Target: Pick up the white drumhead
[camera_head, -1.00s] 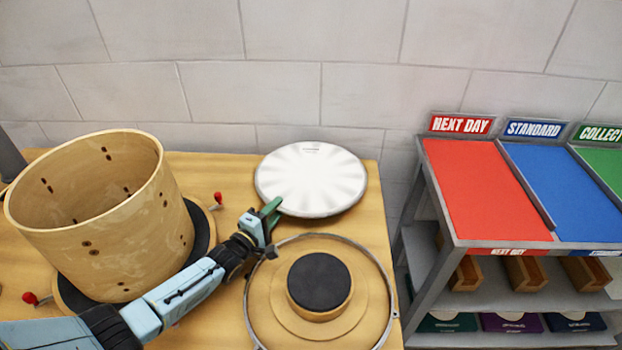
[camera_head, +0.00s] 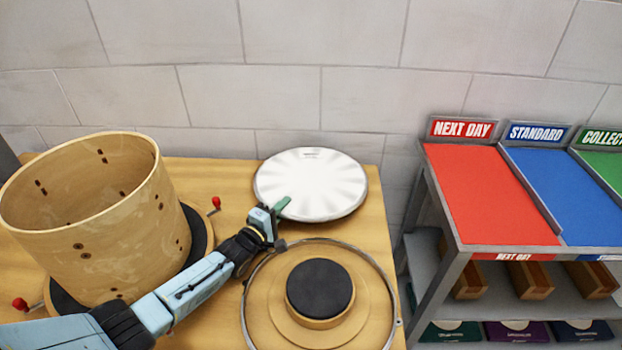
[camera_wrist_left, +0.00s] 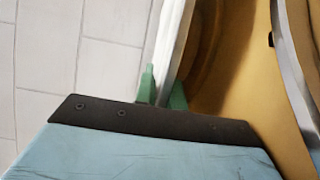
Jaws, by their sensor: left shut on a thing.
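The white drumhead (camera_head: 311,180) is a round pale disc with a metal rim at the back right of the bench. My left gripper (camera_head: 280,206) reaches in from the left and is shut on its near-left rim. In the left wrist view the drumhead (camera_wrist_left: 172,45) is seen edge-on, with its rim between the green fingertips (camera_wrist_left: 162,92). It appears roughly level, and I cannot tell whether it is clear of its support. My right gripper is not in view.
A wooden drum shell (camera_head: 95,225) stands at the left on a dark round base with red-knobbed handles. A metal hoop (camera_head: 392,290) lies around a round stand with a black pad (camera_head: 319,288) in front. A shelf rack with a red panel (camera_head: 485,190) stands at the right.

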